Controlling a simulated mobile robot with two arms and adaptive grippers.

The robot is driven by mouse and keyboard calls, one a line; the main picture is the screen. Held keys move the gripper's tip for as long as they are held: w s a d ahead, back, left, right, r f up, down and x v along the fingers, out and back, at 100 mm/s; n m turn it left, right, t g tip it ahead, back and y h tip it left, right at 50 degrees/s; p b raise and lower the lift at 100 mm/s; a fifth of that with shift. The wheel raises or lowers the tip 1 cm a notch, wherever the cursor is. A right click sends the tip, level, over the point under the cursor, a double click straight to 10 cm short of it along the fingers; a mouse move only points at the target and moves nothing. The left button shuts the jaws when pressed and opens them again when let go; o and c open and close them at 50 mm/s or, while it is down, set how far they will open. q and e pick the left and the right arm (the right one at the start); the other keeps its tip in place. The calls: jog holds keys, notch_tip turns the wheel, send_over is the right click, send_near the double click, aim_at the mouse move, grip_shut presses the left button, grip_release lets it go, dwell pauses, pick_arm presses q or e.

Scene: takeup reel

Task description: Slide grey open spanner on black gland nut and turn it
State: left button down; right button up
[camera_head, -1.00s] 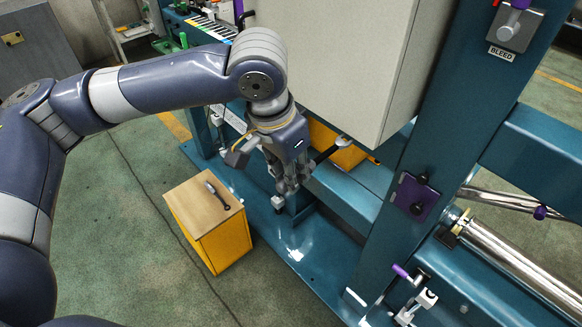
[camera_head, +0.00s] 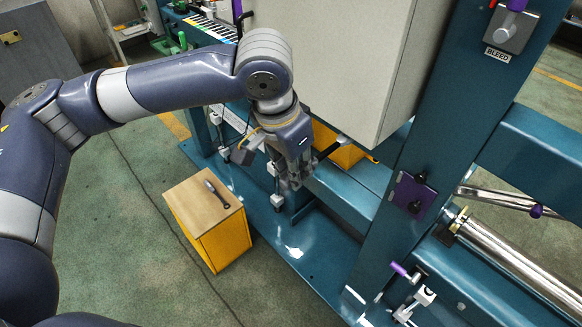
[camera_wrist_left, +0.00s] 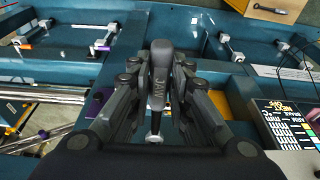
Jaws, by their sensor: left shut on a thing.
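My left gripper (camera_head: 292,184) is beside the lower edge of the grey cabinet, above the teal beam, with its fingers pointing down. It is shut on a dark grey handle with raised letters, which I take to be the grey open spanner (camera_wrist_left: 160,72). In the left wrist view the handle stands between the fingers of the left gripper (camera_wrist_left: 154,110). The spanner's jaw end is not clear. I cannot make out the black gland nut; it may be hidden behind the gripper or under the cabinet. My right gripper is not in view.
A yellow stand (camera_head: 222,246) with a wooden top carries a dark wrench (camera_head: 216,194). The large grey cabinet (camera_head: 330,60) overhangs close to my left gripper. A teal upright (camera_head: 440,130) with a purple plate (camera_head: 413,196) stands at the right. The floor left of the stand is clear.

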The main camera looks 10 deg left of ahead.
aim_at(316, 161)
pick_arm(q)
jog(key=shift+w+d+p, duration=0.45)
jog(key=shift+w+d, duration=0.15)
jog(key=shift+w, duration=0.25)
jog(key=shift+w+d+p, duration=0.45)
jog(key=shift+w+d, duration=0.15)
jog(key=shift+w, duration=0.25)
jog(key=shift+s+d+r+n+p, duration=0.1)
jog(key=shift+s+d+n+p, duration=0.3)
jog(key=shift+d+n+p, duration=0.2)
jog(key=s+d+n+y, duration=0.1)
jog(key=d+n+y, duration=0.1)
jog(key=d+n, duration=0.7)
jog(key=shift+s+d, duration=0.2)
jog(key=shift+d, duration=1.85)
